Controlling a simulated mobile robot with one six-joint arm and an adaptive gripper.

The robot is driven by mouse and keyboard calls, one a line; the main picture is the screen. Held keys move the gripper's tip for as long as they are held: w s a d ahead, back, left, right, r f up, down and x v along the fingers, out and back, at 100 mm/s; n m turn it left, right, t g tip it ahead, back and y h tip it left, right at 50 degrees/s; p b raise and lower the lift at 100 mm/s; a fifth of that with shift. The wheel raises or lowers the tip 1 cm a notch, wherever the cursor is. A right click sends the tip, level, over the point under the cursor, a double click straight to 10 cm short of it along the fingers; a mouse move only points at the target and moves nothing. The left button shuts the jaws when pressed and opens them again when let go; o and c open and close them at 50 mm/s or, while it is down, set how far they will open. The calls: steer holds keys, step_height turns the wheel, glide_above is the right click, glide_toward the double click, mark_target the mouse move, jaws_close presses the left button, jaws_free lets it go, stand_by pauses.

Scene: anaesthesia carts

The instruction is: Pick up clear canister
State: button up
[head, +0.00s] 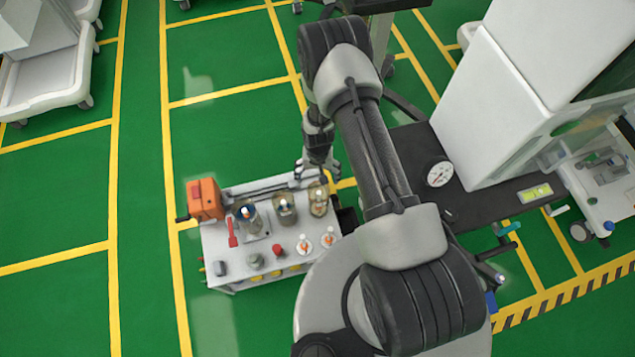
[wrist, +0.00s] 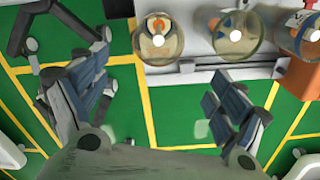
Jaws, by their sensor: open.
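Three clear canisters stand in a row along the back of a white cart top (head: 220,240): a left one (head: 247,217), a middle one (head: 284,209) and a right one (head: 318,200). Which one the task means cannot be told. My gripper (head: 317,174) is open at the back edge of the cart, close to the right canister. In the wrist view the right canister (wrist: 158,38) is at the top, ahead of the spread fingers (wrist: 155,85), with nothing between them. The middle canister (wrist: 237,32) and left canister (wrist: 304,36) stand beside it.
An orange box (head: 205,199) stands at the cart's back left corner. A red tool (head: 232,233) and small knobs (head: 277,249) sit in front of the canisters. A dark rail runs along the back edge. A large white machine (head: 500,110) stands to the right. Green floor is open to the left.

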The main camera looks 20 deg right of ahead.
mark_target(318, 192)
step_height(318, 192, down, 13)
steer(key=b, duration=0.4)
steer(key=shift+s, duration=0.1)
step_height(318, 192, down, 5)
steer(key=b, duration=0.2)
steer(key=shift+s+d+f+b, duration=0.1)
steer(key=shift+f+b, duration=0.05)
steer(key=shift+b, duration=0.2)
steer(key=c, duration=1.5)
steer(key=shift+r, duration=0.2)
steer(key=shift+c, duration=0.2)
